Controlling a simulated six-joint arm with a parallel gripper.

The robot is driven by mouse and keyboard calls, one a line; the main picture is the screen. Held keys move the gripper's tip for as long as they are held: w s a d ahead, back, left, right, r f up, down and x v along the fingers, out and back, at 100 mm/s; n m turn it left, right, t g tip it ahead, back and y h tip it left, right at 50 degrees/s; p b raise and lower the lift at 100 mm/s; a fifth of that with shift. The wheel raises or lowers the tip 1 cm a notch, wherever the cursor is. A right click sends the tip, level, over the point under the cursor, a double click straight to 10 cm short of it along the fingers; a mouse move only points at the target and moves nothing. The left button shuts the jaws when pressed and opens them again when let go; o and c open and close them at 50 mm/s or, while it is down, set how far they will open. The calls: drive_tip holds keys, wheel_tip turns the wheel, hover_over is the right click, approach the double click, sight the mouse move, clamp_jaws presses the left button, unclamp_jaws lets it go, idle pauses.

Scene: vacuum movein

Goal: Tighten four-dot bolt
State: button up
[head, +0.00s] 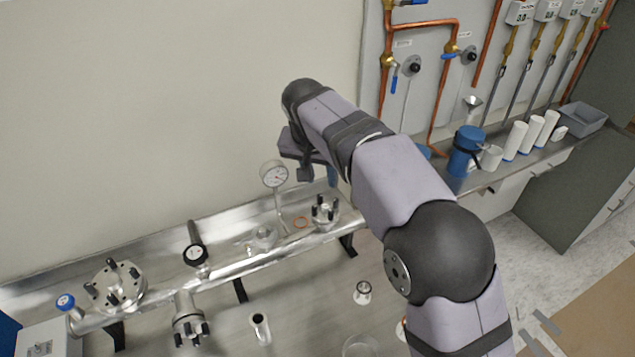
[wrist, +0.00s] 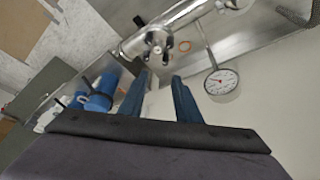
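A steel flange with several dark bolts (head: 325,210) stands at the right end of the metal pipe. It also shows in the wrist view (wrist: 158,42), just beyond the fingertips. Dot marks on the bolts are too small to read, so I cannot tell which is the four-dot bolt. My gripper (wrist: 160,76) has two blue fingers spread apart with nothing between them. In the head view its wrist is above and behind this flange, with part of a blue finger showing. Other bolted flanges are at the left (head: 115,287) and the lower middle (head: 188,322).
A pressure gauge (head: 274,175) on a thin stem rises close to the left of my gripper. A copper ring (head: 301,222) lies near the flange. A blue container (head: 465,150) and white cylinders (head: 515,140) stand on the right shelf. The wall is close behind the pipe.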

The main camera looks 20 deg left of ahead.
sight(320, 195)
drive_tip(key=w+d+r+m+p, duration=0.1)
drive_tip(key=d+r+p, duration=0.2)
drive_tip(key=d, duration=0.2)
drive_tip(key=a+f+n, duration=0.1)
drive_tip(key=n, duration=0.1)
drive_tip(key=a+f+n+y, duration=0.1)
drive_tip(key=n, duration=0.2)
drive_tip(key=s+a+f+n+y, duration=0.1)
drive_tip(key=a+n, duration=0.1)
drive_tip(key=shift+f+g+b, duration=0.35)
drive_tip(key=shift+g, duration=0.05)
drive_tip(key=shift+p+x, duration=1.45)
drive_tip(key=shift+x, duration=2.25)
drive_tip(key=shift+a, duration=0.15)
drive_tip(key=shift+r, duration=0.1)
clamp_jaws()
